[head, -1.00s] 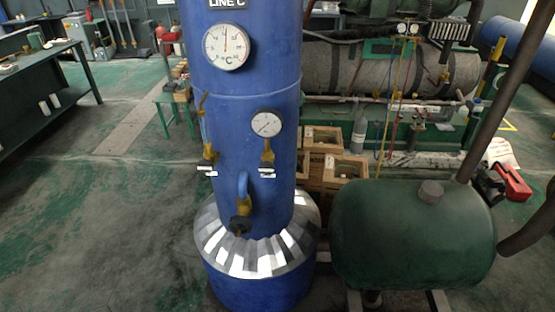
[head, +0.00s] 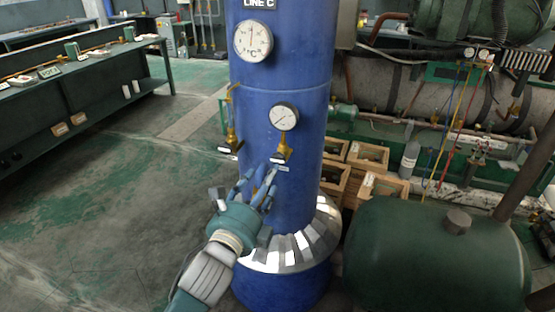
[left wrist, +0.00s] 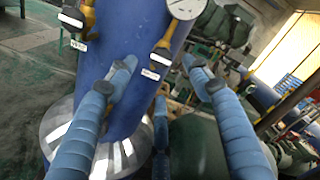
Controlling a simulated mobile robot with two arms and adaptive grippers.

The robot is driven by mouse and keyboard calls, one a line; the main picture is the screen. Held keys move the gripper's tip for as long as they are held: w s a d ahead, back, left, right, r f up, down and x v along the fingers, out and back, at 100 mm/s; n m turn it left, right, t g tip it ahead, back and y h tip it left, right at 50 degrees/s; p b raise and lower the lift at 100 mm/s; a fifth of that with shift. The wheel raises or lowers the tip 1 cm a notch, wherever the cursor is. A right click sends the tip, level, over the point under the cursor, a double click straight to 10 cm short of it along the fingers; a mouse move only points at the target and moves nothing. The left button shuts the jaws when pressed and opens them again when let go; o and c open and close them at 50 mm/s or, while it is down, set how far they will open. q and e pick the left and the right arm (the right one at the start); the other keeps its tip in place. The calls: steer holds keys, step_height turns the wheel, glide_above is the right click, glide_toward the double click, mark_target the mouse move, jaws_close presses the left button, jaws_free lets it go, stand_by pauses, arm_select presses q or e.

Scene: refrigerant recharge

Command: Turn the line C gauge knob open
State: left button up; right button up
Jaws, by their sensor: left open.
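The blue line C column (head: 285,80) stands upright in the middle of the head view, with its "LINE C" plate (head: 261,4) at the top. A small round gauge (head: 284,117) sits on it, with a brass valve below and the gauge knob (head: 279,157), black with a white edge. The knob also shows in the left wrist view (left wrist: 160,56), with a label under it. My left gripper (head: 262,178) is open and empty, its blue fingertips just below the knob. In the left wrist view its fingers (left wrist: 165,72) spread either side of that valve. My right gripper is out of view.
A second brass valve with a white-edged handle (head: 230,148) is left of the gauge knob. A larger dial (head: 253,41) sits above. A green tank (head: 435,250) stands at the right, wooden crates (head: 380,186) behind. The floor at left is clear up to a bench (head: 80,98).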

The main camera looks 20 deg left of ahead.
mark_target(277, 161)
arm_select(q)
steer(key=w, duration=0.3)
steer(key=w+p, duration=0.1)
steer(key=w, duration=0.5)
steer(key=shift+d+p, duration=0.25)
steer(key=shift+p, duration=0.1)
steer(key=shift+w+f, duration=0.1)
steer(key=shift+w, duration=0.45)
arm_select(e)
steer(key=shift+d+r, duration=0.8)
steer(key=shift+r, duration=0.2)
arm_select(q)
steer(key=c, duration=1.2)
steer(key=shift+o, duration=0.2)
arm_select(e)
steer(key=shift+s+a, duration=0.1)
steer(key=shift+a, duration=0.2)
